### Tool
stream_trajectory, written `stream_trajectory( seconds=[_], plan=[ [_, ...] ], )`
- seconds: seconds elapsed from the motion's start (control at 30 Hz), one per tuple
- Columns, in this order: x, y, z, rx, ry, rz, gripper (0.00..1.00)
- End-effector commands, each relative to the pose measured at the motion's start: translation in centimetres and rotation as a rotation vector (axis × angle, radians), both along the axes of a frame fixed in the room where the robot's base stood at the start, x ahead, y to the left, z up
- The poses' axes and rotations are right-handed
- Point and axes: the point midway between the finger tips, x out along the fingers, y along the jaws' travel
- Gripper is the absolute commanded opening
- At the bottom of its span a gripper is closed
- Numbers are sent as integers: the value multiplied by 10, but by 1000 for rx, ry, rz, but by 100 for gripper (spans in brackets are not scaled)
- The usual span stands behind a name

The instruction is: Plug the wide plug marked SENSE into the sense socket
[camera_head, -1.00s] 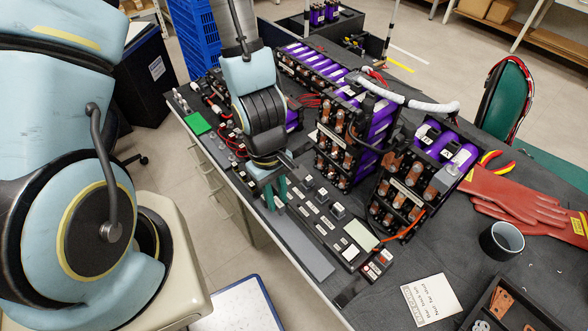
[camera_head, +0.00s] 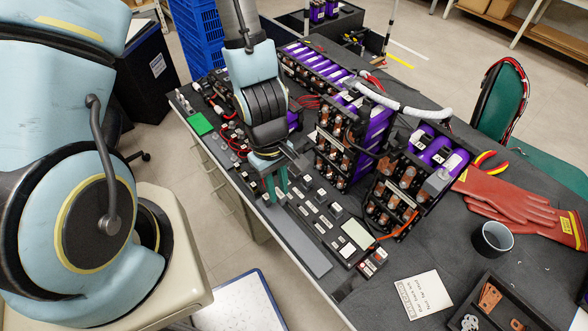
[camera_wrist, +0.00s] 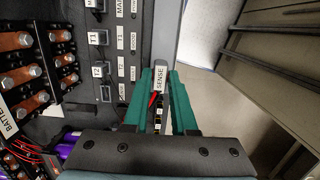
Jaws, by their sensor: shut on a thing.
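My gripper (camera_head: 277,186) is over the near left side of the black socket board (camera_head: 350,251) on the workbench. In the wrist view, its two teal fingers (camera_wrist: 159,84) are shut on a grey plug with a white label reading SENSE (camera_wrist: 160,79). A red wire shows between the fingers. The board also shows in the wrist view (camera_wrist: 116,20), left of the fingers, with rows of small blocks labelled T1 (camera_wrist: 97,38) and T2 (camera_wrist: 101,71). I cannot tell whether the plug touches the board.
Battery stacks with copper busbars (camera_head: 335,150) stand right of the board, close to my gripper. A long grey strip (camera_head: 308,252) runs along the board's near edge. Red gloves (camera_head: 510,195), a dark mug (camera_head: 491,238) and a parts tray (camera_head: 506,308) lie farther right.

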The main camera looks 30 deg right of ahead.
Motion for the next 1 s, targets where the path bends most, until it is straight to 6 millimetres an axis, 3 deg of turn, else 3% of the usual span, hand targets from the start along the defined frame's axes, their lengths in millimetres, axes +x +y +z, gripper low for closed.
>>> stream_trajectory(
  seconds=[0.07, 0.23, 0.57, 1.0],
  plan=[
    [9, -9, 7, 0, -2, 0, 0],
    [31, -30, 1, -3, -7, -3, 0],
    [50, -46, 0, -1, -3, -2, 0],
    [94, -87, 1, 0, -2, -2, 0]
  ],
)
